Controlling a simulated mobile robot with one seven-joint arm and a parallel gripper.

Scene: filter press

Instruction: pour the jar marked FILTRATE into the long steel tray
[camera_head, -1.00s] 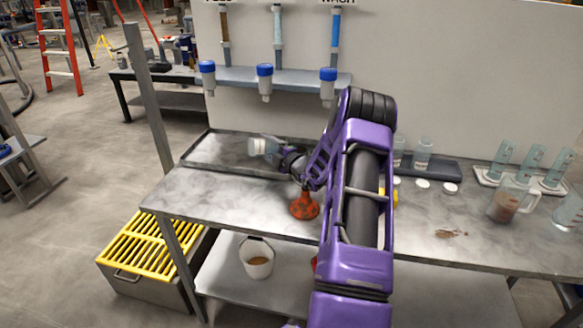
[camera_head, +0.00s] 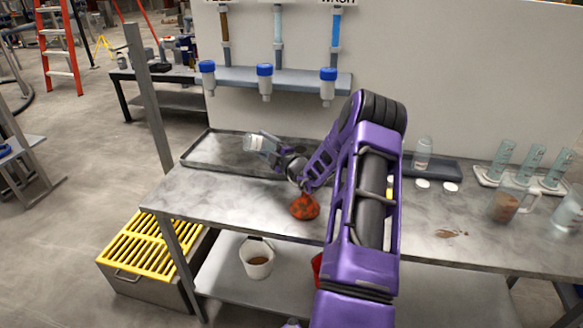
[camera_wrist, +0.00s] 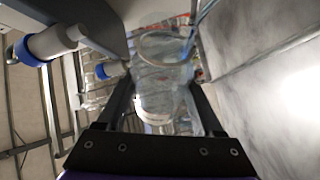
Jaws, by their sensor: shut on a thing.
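My gripper (camera_head: 272,151) is shut on a clear jar (camera_head: 260,143) above the long steel tray (camera_head: 196,158) at the back left of the bench. The jar is tipped well over, its far end pointing left. In the wrist view the jar (camera_wrist: 163,92) sits between the two fingers, with its round rim at the far end. I cannot read a mark on it. I cannot tell how much liquid is in it or whether any is flowing out. The tray's right part is hidden by my arm.
Bottles with blue caps (camera_head: 265,72) hang on a rack above the tray. An orange-red cloth (camera_head: 305,206) lies in front of my gripper. Another jar (camera_head: 422,152) stands at right, near white lids (camera_head: 450,187), a brown-stained jug (camera_head: 507,204) and cylinders. The bench's front left is clear.

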